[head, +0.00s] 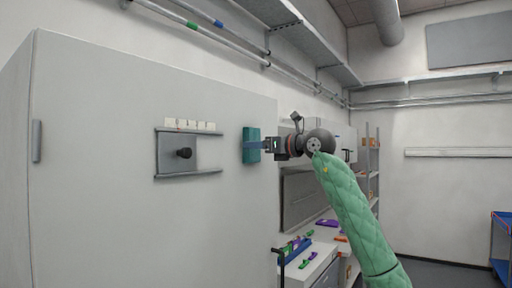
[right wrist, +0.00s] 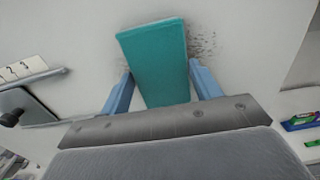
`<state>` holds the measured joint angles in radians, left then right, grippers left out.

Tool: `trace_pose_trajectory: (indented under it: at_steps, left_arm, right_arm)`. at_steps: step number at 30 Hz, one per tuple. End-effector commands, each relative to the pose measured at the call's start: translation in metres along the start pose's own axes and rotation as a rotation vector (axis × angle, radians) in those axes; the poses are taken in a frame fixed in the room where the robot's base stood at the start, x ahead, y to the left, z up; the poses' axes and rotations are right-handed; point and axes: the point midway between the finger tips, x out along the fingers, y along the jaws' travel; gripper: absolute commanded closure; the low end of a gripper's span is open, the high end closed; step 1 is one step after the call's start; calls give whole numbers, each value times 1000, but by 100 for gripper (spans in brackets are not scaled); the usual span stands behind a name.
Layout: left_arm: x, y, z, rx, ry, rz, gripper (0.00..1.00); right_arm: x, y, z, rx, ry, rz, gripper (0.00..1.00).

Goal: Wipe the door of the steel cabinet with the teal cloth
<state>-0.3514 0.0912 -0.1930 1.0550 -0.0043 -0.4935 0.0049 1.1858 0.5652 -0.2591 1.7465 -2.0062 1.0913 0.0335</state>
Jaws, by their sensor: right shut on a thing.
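The steel cabinet door (head: 100,120) is a large pale panel filling the left of the head view, with a handle at its left edge. My right gripper (head: 256,145) is shut on the teal cloth (head: 250,152), a flat block-like pad near the door's right side. In the right wrist view the teal cloth (right wrist: 155,55) sits between the two blue fingers and lies at or very near the door (right wrist: 70,40); contact is not certain. A dark speckled smudge (right wrist: 203,45) shows on the door just right of the cloth. My left gripper is not in view.
A slider plate with a black knob (head: 184,153) and a numbered strip (head: 190,125) juts from the door left of the cloth. A bench (head: 310,265) with coloured items stands right of the cabinet. Pipes (head: 220,40) and a shelf run above.

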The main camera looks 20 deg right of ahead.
Motion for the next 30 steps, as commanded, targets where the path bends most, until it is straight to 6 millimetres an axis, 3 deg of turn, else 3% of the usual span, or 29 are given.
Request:
trace_pose_trajectory:
  at_steps: [18,30]
  left_arm:
    - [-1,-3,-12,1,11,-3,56]
    - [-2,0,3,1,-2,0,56]
  right_arm:
    - [2,-32,0,1,1,-1,55]
    - [2,-49,-1,1,2,0,55]
